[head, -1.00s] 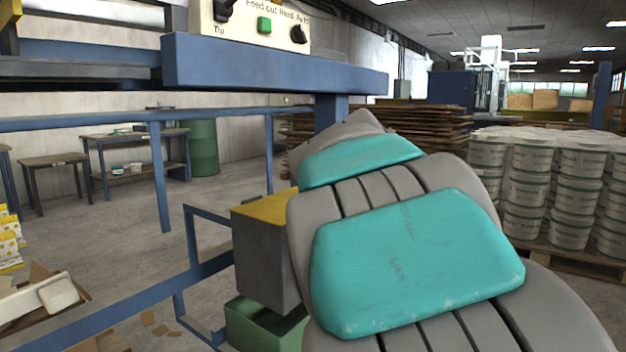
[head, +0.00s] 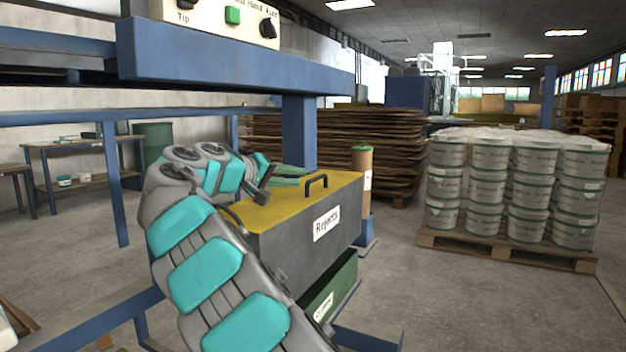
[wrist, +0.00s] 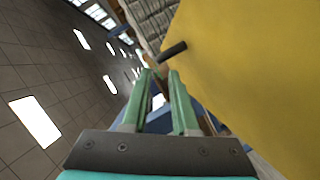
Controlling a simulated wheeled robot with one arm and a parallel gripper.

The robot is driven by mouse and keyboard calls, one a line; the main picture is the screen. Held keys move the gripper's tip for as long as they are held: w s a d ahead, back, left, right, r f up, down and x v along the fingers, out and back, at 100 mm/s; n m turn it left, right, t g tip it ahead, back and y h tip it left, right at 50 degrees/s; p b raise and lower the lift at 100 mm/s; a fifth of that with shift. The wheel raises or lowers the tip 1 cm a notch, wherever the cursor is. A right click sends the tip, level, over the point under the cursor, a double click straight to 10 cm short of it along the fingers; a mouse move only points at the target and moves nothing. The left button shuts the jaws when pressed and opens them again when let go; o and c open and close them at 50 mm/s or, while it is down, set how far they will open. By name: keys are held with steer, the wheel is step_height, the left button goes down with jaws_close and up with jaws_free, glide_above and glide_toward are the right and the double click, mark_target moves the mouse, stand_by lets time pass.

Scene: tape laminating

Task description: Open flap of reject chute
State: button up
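The reject chute is a grey box (head: 313,232) with a "Rejects" label. Its yellow top flap (head: 345,183) lies flat and closed. A black bar handle (head: 316,182) stands on the flap near its right end. My gripper (head: 292,174) is just above the flap's far side, left of the handle, with its green fingers pointing right. In the wrist view the two fingers (wrist: 159,75) are apart with nothing between them. The handle (wrist: 172,50) is just beyond the fingertips there, apart from them, and the yellow flap (wrist: 245,60) fills the right side.
A blue machine beam (head: 240,62) with a control box (head: 215,20) runs above my arm. A blue post (head: 299,130) stands behind the chute. A green bin (head: 335,285) sits below it. Stacked buckets (head: 510,190) on a pallet stand at right, with clear floor before them.

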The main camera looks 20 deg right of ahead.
mark_target(316, 179)
steer(key=x, duration=0.7)
steer(key=shift+d+f, duration=0.1)
steer(key=shift+d, duration=0.3)
jaws_close()
stand_by(1.1)
